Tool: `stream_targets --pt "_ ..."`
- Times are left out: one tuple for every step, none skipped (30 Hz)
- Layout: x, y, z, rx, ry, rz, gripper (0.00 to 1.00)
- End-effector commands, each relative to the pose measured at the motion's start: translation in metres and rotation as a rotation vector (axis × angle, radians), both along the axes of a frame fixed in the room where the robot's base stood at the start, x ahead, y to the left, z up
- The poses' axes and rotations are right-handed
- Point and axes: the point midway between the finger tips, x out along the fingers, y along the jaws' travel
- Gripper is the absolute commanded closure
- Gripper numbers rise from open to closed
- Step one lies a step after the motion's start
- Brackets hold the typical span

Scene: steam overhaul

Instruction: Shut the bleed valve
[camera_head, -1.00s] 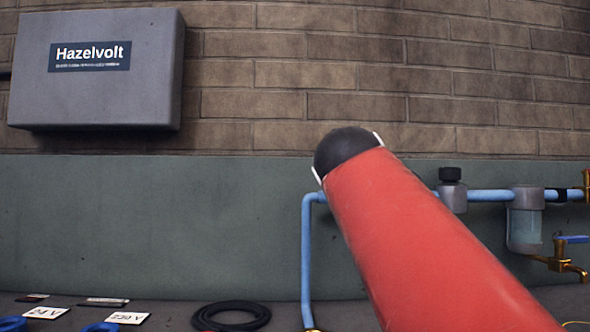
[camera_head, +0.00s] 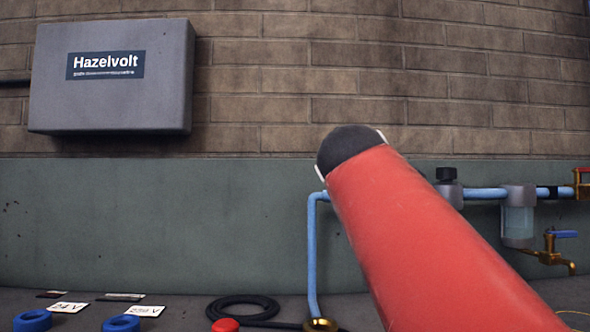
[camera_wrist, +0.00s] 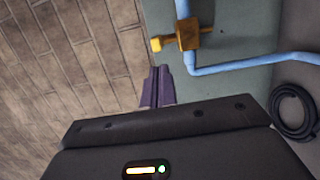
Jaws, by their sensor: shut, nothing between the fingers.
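A brass tap with a blue handle (camera_head: 565,234) sits at the right in the head view, below a clear bowl on the blue pipe. A brass valve with a red handle (camera_head: 582,180) is at the right edge. In the wrist view, a yellow-brass valve (camera_wrist: 188,36) sits on the blue pipe near its bend; my arm hides that spot in the head view. I cannot tell which one is the bleed valve. My gripper (camera_wrist: 157,88) is shut and empty, its purple fingers a little below the yellow-brass valve in the wrist picture, apparently apart from it.
A grey Hazelvolt box (camera_head: 110,100) hangs on the brick wall. Blue rings (camera_head: 121,324), voltage cards (camera_head: 145,311), a black hose coil (camera_head: 242,305) and a red knob (camera_head: 226,325) lie along the bottom. The green wall left of the pipe is clear.

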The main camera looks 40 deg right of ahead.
Motion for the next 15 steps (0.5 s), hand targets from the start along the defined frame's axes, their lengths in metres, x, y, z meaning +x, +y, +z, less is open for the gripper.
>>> stream_targets --pt "-0.011 -0.001 -0.001 0.001 -0.001 0.003 1.00" --pt "-0.016 -0.001 -0.001 0.001 -0.001 0.004 1.00" --pt "-0.024 -0.002 -0.001 0.001 -0.001 0.005 1.00" --pt "-0.030 -0.003 -0.001 0.001 0.000 0.005 1.00" --pt "-0.035 -0.004 -0.002 0.002 0.001 0.005 1.00" --pt "-0.042 -0.005 -0.002 0.002 0.001 0.006 1.00" --pt "-0.046 -0.005 -0.002 0.002 0.002 0.006 1.00" --pt "-0.050 -0.006 -0.002 0.002 0.002 0.007 1.00" --pt "-0.055 -0.006 -0.002 0.002 0.003 0.007 1.00" --pt "-0.058 -0.007 -0.002 0.001 0.004 0.007 1.00" --pt "-0.060 -0.007 -0.002 0.002 0.004 0.007 1.00" --pt "-0.063 -0.008 -0.002 0.002 0.004 0.007 1.00" --pt "-0.065 -0.008 -0.002 0.002 0.004 0.007 1.00" --pt "-0.066 -0.008 -0.002 0.002 0.004 0.007 1.00" --pt "-0.067 -0.008 -0.002 0.001 0.005 0.008 1.00"
